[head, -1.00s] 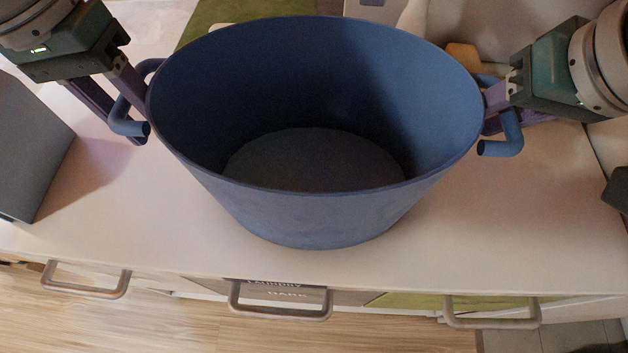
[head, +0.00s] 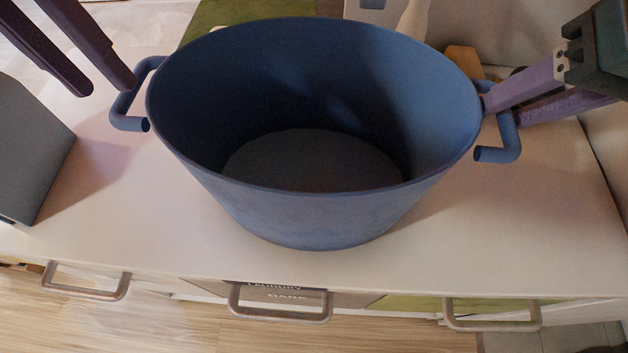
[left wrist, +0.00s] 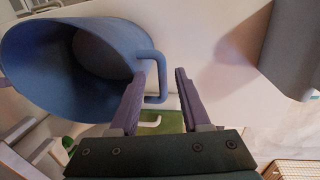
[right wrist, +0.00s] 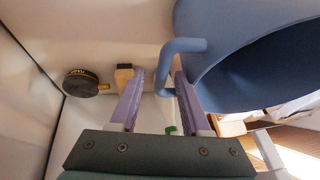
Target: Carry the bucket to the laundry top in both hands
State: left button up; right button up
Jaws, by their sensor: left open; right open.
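The blue bucket (head: 320,215) stands upright and empty on the white laundry top (head: 540,225). Its left handle (head: 128,108) and right handle (head: 508,140) stick out from the rim. In the right wrist view that handle (right wrist: 180,48) lies between or just beyond the open fingers (right wrist: 158,78).
A grey box-like object (head: 30,150) stands on the top at the left. A small dark round item (right wrist: 82,82) and a wooden block (right wrist: 123,76) lie near the wall by my right gripper. Drawers with metal handles (head: 280,312) line the front.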

jog(key=v, duration=0.7)
jog(key=shift+r, duration=0.2)
jog(key=shift+s, duration=0.1)
